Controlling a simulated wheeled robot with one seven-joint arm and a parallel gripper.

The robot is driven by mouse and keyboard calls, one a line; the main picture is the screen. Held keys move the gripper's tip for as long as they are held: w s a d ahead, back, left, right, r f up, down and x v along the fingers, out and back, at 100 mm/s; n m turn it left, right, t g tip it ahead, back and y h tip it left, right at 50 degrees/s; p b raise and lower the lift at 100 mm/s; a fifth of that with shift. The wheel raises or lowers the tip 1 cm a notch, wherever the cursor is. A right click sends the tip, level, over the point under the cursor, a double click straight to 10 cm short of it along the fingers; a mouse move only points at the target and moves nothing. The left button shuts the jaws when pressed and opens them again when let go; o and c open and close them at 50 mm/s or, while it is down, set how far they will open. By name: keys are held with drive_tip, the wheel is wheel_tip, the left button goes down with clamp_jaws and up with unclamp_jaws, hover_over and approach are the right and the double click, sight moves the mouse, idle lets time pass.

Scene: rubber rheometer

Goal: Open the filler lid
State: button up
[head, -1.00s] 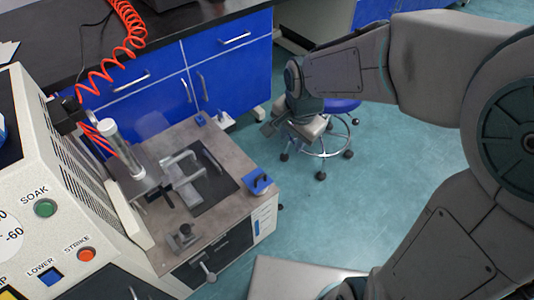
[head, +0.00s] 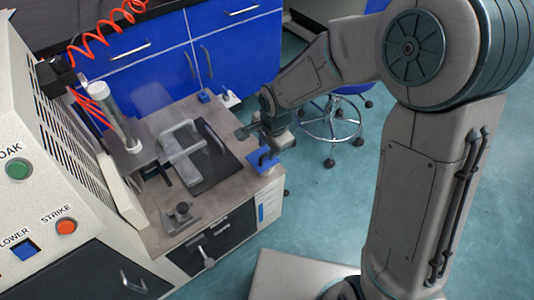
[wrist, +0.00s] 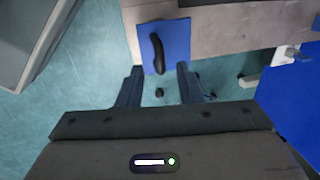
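A grey-topped machine (head: 150,230) stands at the left in the head view. A dark plate with a pale looped handle (head: 182,138) lies on its top; I cannot tell whether this is the filler lid. A blue block with a black handle (head: 263,160) sits at the machine's right edge. The blue piece with the black handle (wrist: 178,38) also shows in the wrist view, beyond and between my fingers. My gripper (head: 250,131) is near the machine's right edge, behind the blue block in the picture. In the wrist view my gripper (wrist: 158,82) is open and empty, with its fingers apart.
A clear cylinder (head: 118,125) rises at the machine's back left. A control panel with a green button (head: 18,169) and a red button (head: 66,227) is at the left. Blue cabinets (head: 140,62) stand behind. A stool (head: 332,120) stands on open floor.

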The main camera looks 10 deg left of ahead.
drive_tip(key=shift+w+a+f+b, duration=0.1)
drive_tip(key=shift+w+f+b, duration=0.05)
drive_tip(key=shift+f, duration=0.55)
drive_tip(key=shift+w+a+f+b, duration=0.1)
drive_tip(key=shift+f+b, duration=0.05)
drive_tip(key=shift+f, duration=0.5)
clamp_jaws()
drive_tip(key=shift+r, duration=0.1)
